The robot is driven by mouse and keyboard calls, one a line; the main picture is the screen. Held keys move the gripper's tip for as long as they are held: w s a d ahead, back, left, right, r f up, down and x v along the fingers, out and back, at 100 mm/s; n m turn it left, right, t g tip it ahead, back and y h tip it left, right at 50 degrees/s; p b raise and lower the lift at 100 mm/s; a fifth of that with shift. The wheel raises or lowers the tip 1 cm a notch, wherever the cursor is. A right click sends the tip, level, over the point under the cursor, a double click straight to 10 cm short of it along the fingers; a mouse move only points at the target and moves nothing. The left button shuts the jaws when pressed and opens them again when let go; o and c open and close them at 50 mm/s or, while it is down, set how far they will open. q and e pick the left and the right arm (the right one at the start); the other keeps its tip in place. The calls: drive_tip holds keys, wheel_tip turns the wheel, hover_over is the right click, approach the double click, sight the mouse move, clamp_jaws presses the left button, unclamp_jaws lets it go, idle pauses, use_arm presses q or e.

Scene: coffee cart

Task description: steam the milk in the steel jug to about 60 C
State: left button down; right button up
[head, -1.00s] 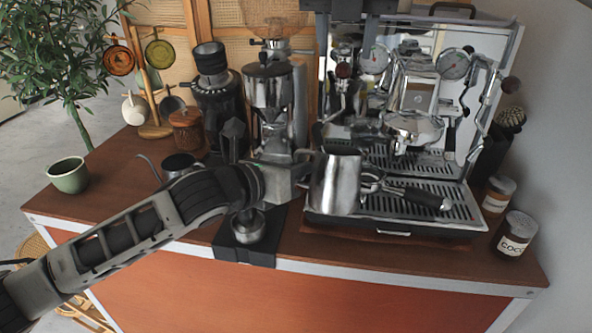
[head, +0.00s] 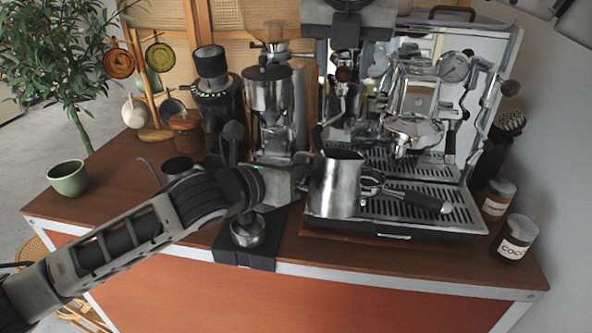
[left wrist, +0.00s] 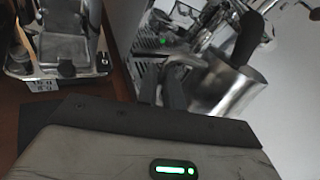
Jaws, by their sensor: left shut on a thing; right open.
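The steel jug (head: 336,188) is upright at the front left of the espresso machine's drip tray; it also shows in the left wrist view (left wrist: 225,92). My left gripper (head: 300,176) is shut on the jug's handle side. The milk inside cannot be seen. The espresso machine (head: 415,100) stands behind, with a dark round knob (head: 344,74) at its upper left. My right gripper (head: 347,45) comes down from the top edge, open, just above or around this knob; contact cannot be told. Whether the steam wand tip is inside the jug is unclear.
A portafilter (head: 425,201) lies on the drip tray right of the jug. Grinders (head: 270,100) stand left of the machine. A tamper (head: 247,230) sits on a black mat at the front edge. Jars (head: 515,237) stand at right. A green cup (head: 68,178) is far left.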

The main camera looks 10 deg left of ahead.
drive_tip(key=shift+x, duration=1.3)
drive_tip(key=shift+c, duration=0.3)
drive_tip(key=c, duration=0.8)
drive_tip(key=shift+o, duration=0.2)
